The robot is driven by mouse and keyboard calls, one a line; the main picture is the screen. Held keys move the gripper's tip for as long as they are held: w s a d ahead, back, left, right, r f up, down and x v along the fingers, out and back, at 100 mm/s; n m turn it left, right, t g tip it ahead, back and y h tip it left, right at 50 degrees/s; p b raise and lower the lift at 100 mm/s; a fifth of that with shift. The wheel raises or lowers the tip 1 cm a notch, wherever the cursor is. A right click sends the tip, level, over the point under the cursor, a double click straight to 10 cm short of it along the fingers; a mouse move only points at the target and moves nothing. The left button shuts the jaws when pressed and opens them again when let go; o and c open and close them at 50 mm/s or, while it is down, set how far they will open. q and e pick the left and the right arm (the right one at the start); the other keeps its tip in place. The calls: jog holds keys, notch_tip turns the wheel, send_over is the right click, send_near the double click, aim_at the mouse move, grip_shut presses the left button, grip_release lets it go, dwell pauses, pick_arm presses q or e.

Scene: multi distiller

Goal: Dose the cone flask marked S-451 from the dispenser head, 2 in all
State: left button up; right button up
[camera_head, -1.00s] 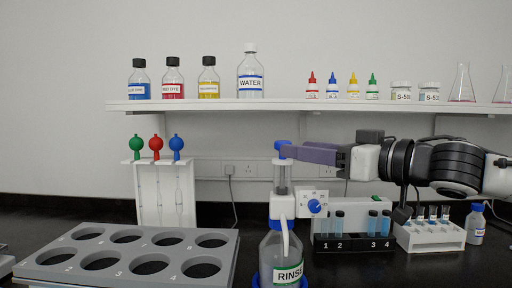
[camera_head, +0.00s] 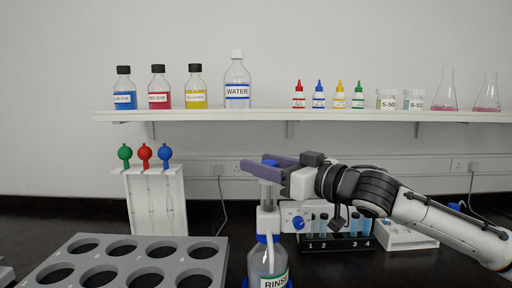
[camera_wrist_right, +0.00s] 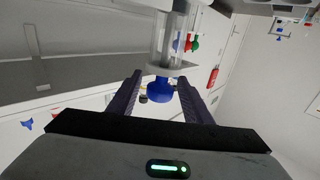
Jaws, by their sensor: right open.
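The dispenser is a clear bottle labelled RINSE (camera_head: 272,281) with a white pump head, a blue dial (camera_head: 298,222) and a blue top knob (camera_head: 270,162). My right gripper (camera_head: 261,163) is open at the knob's height, its purple fingers on either side of it. In the right wrist view the blue knob (camera_wrist_right: 160,90) sits between the open fingers (camera_wrist_right: 160,78); I cannot tell whether they touch it. Two cone flasks, a left one (camera_head: 445,94) and a right one (camera_head: 487,95), stand on the shelf with pink liquid. No S-451 mark is readable. My left gripper is not in view.
A grey tray with empty holes (camera_head: 212,270) lies front left. A white pipette stand (camera_head: 150,205) is behind it. A rack of numbered vials (camera_head: 335,243) and a white rack (camera_head: 405,238) stand right of the dispenser, partly behind my arm. The shelf (camera_head: 300,116) holds several bottles.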

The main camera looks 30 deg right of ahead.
jog(key=shift+p+x, duration=0.35)
jog(key=shift+x, duration=0.95)
grip_shut()
